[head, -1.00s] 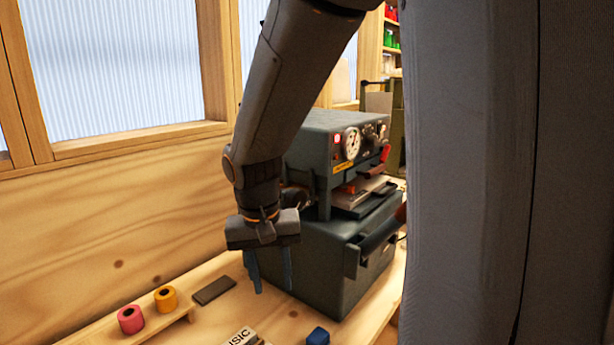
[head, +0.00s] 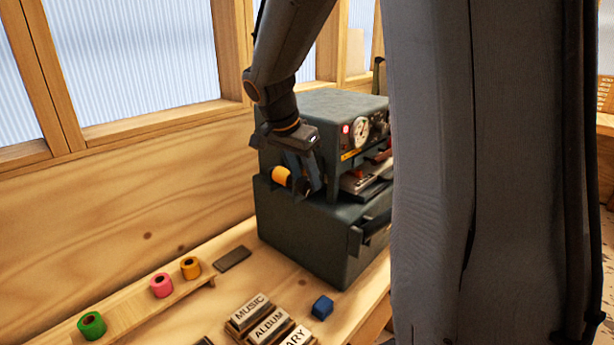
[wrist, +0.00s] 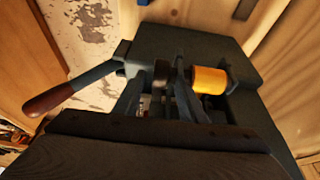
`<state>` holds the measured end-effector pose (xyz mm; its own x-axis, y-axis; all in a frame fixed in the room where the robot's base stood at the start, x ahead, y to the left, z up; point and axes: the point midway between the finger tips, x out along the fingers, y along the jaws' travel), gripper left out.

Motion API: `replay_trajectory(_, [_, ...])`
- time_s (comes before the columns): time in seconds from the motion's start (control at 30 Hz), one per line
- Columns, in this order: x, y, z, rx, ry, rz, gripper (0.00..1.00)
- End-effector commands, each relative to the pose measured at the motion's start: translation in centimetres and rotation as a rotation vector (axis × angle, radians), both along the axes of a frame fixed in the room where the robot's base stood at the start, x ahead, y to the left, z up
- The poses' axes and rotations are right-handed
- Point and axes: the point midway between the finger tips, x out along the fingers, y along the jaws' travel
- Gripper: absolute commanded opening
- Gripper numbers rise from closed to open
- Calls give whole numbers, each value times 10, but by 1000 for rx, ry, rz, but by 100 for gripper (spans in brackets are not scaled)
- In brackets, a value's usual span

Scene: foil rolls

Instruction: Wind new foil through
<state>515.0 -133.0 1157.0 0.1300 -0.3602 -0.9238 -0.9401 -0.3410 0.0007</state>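The dark hot-foil press (head: 330,230) stands on the bench, with a dial and a red light on its front. A gold foil roll (head: 282,176) sits on the press's left side; it also shows in the wrist view (wrist: 208,80). My gripper (head: 306,185) is at that side, just right of the gold roll. In the wrist view its fingers (wrist: 165,92) are apart, with a dark round part (wrist: 162,70) of the press between their tips. I see no clear contact on it. A lever with a brown handle (wrist: 48,99) shows at left.
A wooden rack (head: 130,309) at the left holds green (head: 91,325), pink (head: 161,285) and another gold roll (head: 190,267). A dark flat block (head: 233,259), a blue block (head: 322,307) and lettered type blocks (head: 268,325) lie on the bench. My column hides the right.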

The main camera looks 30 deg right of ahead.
Motion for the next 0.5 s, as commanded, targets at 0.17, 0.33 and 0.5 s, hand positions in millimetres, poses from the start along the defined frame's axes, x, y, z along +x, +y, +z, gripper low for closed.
replay_trajectory(0.17, [1,-5,-13,1,1,-1,38])
replay_trajectory(0.33, [2,-6,-16,1,-1,-1,38])
replay_trajectory(0.5, [2,-6,-16,1,-1,0,34])
